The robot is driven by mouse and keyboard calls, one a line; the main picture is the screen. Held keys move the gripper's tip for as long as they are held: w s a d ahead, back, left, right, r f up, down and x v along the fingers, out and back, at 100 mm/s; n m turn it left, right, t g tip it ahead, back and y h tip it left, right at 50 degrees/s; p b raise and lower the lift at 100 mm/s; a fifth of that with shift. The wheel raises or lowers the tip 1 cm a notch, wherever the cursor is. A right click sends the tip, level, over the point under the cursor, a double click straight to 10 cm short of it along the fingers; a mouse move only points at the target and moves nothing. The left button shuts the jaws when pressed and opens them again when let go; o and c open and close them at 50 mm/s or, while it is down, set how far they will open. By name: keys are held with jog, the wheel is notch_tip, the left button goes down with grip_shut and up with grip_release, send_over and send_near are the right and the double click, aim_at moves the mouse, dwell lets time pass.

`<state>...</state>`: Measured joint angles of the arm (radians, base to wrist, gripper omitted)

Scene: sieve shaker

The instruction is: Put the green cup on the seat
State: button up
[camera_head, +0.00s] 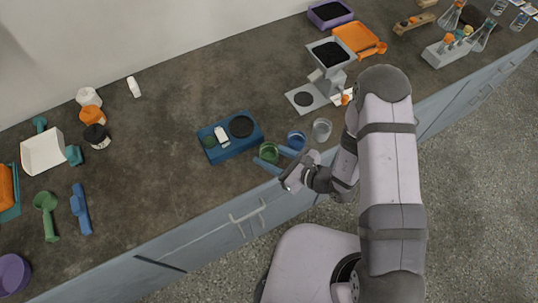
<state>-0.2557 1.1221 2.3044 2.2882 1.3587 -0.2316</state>
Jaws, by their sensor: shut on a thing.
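The green cup (268,151) is at the front part of the dark counter, between the blue fingers of my gripper (277,158). My gripper is shut on it; whether the cup touches the counter I cannot tell. A blue block (218,154) lies just left of and behind the cup. It has a black round spot (240,126), a small green-ringed round spot (209,141) and a white piece (222,135) between them. A grey plate with a dark round spot (303,99) lies farther back; which of these spots is the seat I cannot tell for sure.
A blue cup (296,140) and a clear cup (321,129) stand close to the right of my gripper. A grey hopper stand (330,65) rises behind them. Scoops, jars and a white tray (42,152) are at the left.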

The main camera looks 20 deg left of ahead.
notch_tip(320, 180, up, 10)
jog(key=b, duration=0.1)
jog(key=shift+f, duration=0.2)
dwell(0.4)
